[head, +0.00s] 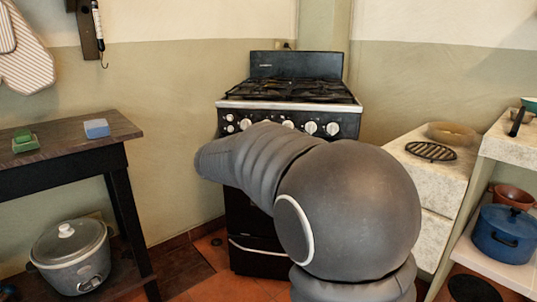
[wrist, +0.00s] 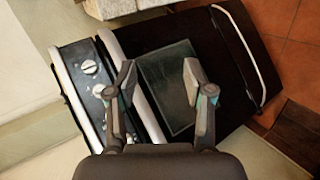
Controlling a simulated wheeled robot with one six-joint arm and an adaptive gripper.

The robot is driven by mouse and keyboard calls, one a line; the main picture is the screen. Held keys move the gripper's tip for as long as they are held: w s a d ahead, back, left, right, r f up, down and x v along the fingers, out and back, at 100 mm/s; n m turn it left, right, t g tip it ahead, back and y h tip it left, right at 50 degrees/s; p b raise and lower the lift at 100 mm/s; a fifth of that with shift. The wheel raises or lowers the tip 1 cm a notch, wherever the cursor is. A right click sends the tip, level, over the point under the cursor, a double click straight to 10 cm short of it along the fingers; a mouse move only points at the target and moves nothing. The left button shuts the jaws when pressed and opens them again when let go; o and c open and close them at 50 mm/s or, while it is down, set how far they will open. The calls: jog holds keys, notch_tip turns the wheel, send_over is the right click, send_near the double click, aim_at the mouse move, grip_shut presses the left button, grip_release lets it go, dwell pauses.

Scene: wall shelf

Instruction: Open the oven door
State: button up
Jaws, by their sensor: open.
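The black oven (head: 290,92) stands against the back wall, with white knobs on its front panel. In the head view my arm hides most of its door and all of my gripper. In the wrist view the oven appears turned sideways. Its dark door (wrist: 185,48) with a glass window (wrist: 168,82) looks closed. A pale bar (wrist: 112,44), seemingly the door handle, runs between the knob panel (wrist: 92,78) and the window. My gripper (wrist: 160,82) is open and empty in front of the door. Its left finger overlaps the bar's line; contact cannot be told.
A dark table (head: 75,153) with a green and a blue block stands at left, a grey cooker (head: 70,262) below it. A pale counter (head: 425,185) stands close at the oven's right. A shelf with a blue pot (head: 503,235) is further right. Some floor shows before the oven.

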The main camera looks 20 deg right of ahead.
jog(key=w+a+f+n+t+h, duration=0.1)
jog(key=w+t+h, duration=0.15)
jog(key=w, duration=0.65)
jog(key=w+a+n+t+h, duration=0.1)
jog(key=w+a+h, duration=0.15)
jog(key=w, duration=0.55)
jog(key=shift+h, duration=0.3)
jog(key=x, duration=0.4)
jog(key=p+x, duration=0.1)
jog(key=x, duration=0.9)
jog(key=shift+s+d+f, duration=0.1)
jog(key=shift+d+f, duration=0.1)
jog(key=shift+f, duration=0.1)
grip_shut()
